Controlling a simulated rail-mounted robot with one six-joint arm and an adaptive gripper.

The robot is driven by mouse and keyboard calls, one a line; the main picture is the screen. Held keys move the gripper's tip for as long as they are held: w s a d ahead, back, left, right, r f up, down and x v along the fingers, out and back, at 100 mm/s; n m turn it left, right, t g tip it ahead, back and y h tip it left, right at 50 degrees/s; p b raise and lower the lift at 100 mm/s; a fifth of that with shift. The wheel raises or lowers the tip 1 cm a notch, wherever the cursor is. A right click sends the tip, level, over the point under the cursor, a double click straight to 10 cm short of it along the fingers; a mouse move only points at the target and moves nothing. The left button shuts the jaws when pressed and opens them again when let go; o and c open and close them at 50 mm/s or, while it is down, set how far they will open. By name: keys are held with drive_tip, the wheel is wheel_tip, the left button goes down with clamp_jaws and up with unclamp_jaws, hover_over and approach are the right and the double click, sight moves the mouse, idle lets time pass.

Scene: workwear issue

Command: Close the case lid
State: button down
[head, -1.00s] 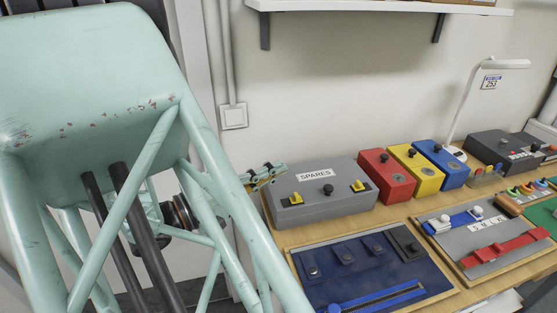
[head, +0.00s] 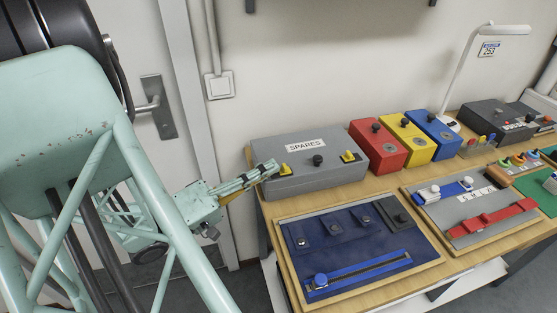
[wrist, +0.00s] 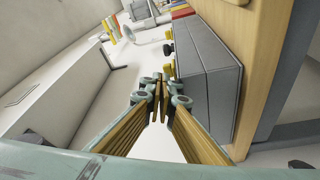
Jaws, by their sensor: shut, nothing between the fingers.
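The grey case (head: 318,179), labelled SPARES, stands at the left end of the wooden workbench. Its lid (head: 330,160) looks down flat, with a black knob on it. Yellow latches sit at the lid's left (head: 284,170) and right (head: 348,156). My gripper (head: 270,168) is at the case's left end, close to the left latch; contact cannot be told. In the wrist view my gripper (wrist: 161,101) is shut with nothing in it. There the case (wrist: 208,85) lies right of the fingers, with a seam along its side.
Red (head: 377,146), yellow (head: 405,139) and blue (head: 434,134) boxes stand right of the case. A dark blue mat (head: 350,255) with a blue slider lies in front. A lamp (head: 470,70) stands behind. A door (head: 150,60) and wall are at the left.

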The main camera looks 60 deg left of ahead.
drive_tip(key=shift+d+f, duration=0.1)
drive_tip(key=shift+f, duration=0.15)
drive_tip(key=shift+f, duration=0.1)
idle(0.3)
drive_tip(key=shift+s, duration=0.15)
